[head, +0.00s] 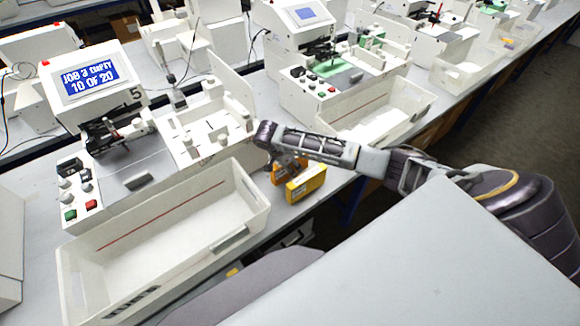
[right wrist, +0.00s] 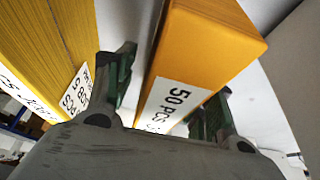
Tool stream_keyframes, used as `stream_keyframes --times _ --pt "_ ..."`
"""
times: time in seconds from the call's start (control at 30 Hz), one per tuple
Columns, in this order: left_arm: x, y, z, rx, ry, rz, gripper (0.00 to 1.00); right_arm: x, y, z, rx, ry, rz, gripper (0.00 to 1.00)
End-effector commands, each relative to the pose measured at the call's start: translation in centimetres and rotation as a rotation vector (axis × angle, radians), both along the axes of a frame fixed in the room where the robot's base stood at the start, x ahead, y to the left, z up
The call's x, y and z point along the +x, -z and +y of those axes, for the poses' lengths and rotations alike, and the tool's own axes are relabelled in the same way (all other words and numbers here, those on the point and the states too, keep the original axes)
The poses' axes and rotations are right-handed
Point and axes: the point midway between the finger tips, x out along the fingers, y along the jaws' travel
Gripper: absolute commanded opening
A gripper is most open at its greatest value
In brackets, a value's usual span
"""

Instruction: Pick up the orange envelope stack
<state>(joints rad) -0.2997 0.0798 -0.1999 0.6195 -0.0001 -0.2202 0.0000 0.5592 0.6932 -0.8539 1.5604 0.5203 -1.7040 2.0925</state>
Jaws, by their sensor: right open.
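Two orange-yellow envelope stacks stand at the table's front edge in the head view. The nearer stack (head: 307,185) shows clearly; the farther stack (head: 279,178) is partly hidden by my right gripper (head: 287,163). In the right wrist view, one stack (right wrist: 208,45) with a white "50 PCS" label lies between the open fingers of my right gripper (right wrist: 168,92), with the fingers on either side. I cannot tell whether they touch it. The other stack (right wrist: 50,45) is left of the left finger. My left gripper is not in view.
A white tray (head: 75,275) is left of the stacks, before a plotter with a blue screen (head: 90,80) reading "JOB 3 EMPTY 10 OF 20". Another tray (head: 420,106) stands behind to the right. A white fixture (head: 178,140) is close behind the gripper.

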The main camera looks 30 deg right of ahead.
Motion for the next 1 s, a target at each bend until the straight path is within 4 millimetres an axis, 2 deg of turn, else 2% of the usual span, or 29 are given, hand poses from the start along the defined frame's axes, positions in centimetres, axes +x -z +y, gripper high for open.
stream_keyframes --times 0.4,0.83,1.0 --pt "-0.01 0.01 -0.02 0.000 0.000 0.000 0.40 0.01 0.01 0.01 0.000 0.000 0.000 0.54" --pt "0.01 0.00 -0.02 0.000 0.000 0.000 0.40 0.01 0.01 0.02 0.000 0.000 0.000 0.00" --pt "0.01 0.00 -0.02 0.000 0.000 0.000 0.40 0.03 -0.02 0.01 0.000 0.000 -0.001 0.00"
